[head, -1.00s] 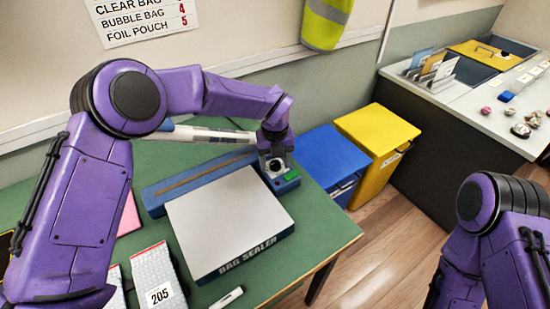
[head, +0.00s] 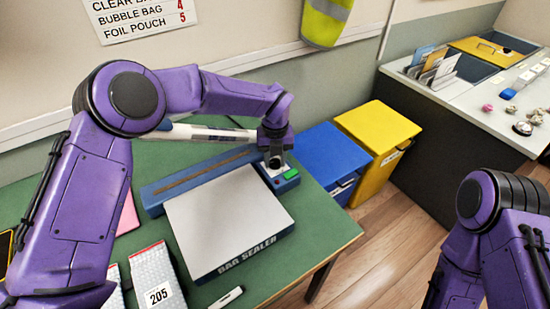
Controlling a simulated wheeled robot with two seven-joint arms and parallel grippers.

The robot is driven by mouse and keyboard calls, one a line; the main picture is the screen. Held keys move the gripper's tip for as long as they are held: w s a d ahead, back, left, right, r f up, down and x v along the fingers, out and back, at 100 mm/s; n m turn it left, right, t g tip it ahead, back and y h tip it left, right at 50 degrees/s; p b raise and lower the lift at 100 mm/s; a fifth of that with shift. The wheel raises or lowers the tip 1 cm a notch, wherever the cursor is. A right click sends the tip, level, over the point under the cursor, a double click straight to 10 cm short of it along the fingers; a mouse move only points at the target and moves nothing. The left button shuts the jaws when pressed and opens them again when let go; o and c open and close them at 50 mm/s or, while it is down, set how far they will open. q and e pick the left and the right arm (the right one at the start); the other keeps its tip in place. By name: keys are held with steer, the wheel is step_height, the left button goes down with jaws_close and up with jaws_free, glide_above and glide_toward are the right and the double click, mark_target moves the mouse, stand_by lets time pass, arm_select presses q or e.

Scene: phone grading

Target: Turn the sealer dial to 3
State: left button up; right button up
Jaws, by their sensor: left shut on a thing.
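The bag sealer (head: 228,215) lies on the green table, with a blue body, a pale flat top and its name on the front edge. Its control end is at the right rear, with a green button (head: 291,174). My left gripper (head: 274,163) points down over that control end, beside the green button, and is shut on the sealer dial. The dial's face and its numbers are mostly hidden by the gripper, so its setting cannot be read. My right arm (head: 490,230) shows at the lower right; its gripper is out of the picture.
A wall chart (head: 140,12) lists bag types with red numbers. A bubble bag marked 205 (head: 157,280) and a white marker-like item (head: 226,297) lie in front of the sealer. Blue (head: 327,158) and yellow (head: 376,140) bins stand right of the table.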

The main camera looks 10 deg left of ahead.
arm_select(q)
steer(key=shift+m, duration=1.2)
steer(key=m+p, duration=0.1)
steer(key=m, duration=0.2)
steer(key=shift+r+m, duration=0.1)
steer(key=shift+m, duration=0.2)
steer(key=m+p, duration=0.1)
steer(key=m, duration=0.3)
steer(key=shift+m+p, duration=0.4)
steer(key=shift+m, duration=0.9)
steer(key=o, duration=1)
steer(key=shift+w, duration=0.1)
